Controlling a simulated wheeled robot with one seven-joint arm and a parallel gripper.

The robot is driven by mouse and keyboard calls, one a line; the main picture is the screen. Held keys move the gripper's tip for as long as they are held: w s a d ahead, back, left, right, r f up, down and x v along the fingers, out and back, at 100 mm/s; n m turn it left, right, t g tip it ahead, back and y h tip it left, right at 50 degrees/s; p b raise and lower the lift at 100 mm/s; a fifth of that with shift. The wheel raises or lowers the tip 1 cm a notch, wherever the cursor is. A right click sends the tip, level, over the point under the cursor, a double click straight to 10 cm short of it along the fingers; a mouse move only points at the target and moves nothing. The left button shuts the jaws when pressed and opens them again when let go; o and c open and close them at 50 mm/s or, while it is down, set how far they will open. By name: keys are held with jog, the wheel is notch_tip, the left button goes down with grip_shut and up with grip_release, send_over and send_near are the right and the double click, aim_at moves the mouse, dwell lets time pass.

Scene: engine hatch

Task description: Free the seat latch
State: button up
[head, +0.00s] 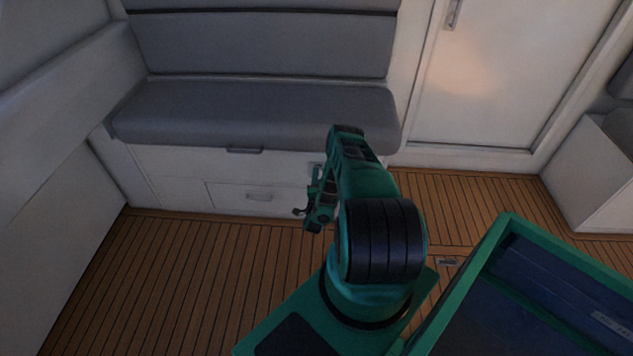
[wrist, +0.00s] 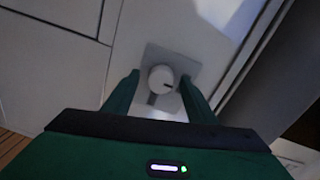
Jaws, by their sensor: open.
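The seat latch shows in the wrist view as a round white knob (wrist: 161,79) with a dark mark on its face, on a grey square plate (wrist: 181,61) fixed to a white panel. My gripper (wrist: 160,82) is open, with one green finger on each side of the knob. I cannot tell whether the fingers touch it. In the head view the latch plate (head: 315,168) shows only in part on the seat base, beside my arm, and the knob is hidden. The grey seat cushion (head: 250,112) lies flat on the white base.
A drawer with a handle (head: 259,197) sits in the seat base, and another handle (head: 245,150) lies under the cushion's front edge. A white door (head: 500,80) stands at right. The slatted wooden floor (head: 180,270) is clear at left.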

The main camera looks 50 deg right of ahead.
jog(key=v, duration=1)
jog(key=shift+s+a, duration=0.2)
jog(key=shift+a, duration=0.15)
jog(key=shift+s, duration=0.1)
